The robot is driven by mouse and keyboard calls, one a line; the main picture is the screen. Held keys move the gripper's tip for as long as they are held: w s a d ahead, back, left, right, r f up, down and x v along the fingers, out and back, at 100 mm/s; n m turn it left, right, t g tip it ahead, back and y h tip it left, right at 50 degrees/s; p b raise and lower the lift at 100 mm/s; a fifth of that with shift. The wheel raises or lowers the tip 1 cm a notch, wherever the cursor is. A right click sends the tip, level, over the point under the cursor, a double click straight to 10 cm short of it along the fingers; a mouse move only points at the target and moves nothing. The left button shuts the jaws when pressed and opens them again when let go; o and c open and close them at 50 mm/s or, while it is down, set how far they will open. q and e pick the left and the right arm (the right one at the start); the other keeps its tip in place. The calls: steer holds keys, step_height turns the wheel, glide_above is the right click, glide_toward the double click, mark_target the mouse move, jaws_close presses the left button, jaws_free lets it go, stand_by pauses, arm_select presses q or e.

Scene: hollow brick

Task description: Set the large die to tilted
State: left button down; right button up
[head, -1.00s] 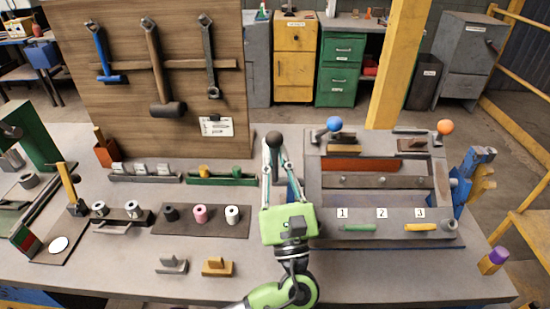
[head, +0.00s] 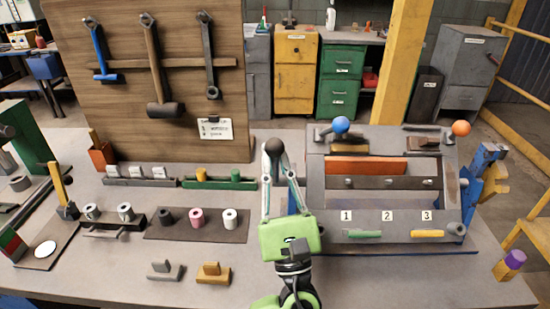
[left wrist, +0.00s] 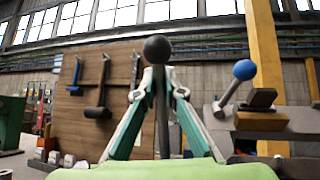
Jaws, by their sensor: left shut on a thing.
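The grey machine (head: 318,215) stands on the right of the bench in the head view, with plates marked 1, 2 and 3 on its front. I cannot tell which part is the large die. A dark ball-topped lever (head: 274,146) stands near upright at the machine's left side. My left gripper (head: 275,167) is shut on this lever just below its ball. In the left wrist view the dark ball (left wrist: 157,48) sits above the two fingertips, with the shaft between them. The lever's lower end is hidden behind my gripper. My right gripper is in neither view.
A blue-ball lever (head: 341,124) and an orange ball (head: 461,128) are at the machine's back. Green (head: 362,234) and yellow (head: 428,233) handles are on its front. Small racks and spools (head: 197,218) lie to the left. A tool board (head: 130,100) stands behind.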

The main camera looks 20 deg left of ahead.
arm_select(q)
steer(key=shift+f, duration=0.1)
steer(key=c, duration=2.1)
jaws_free()
steer(key=v, duration=1.2)
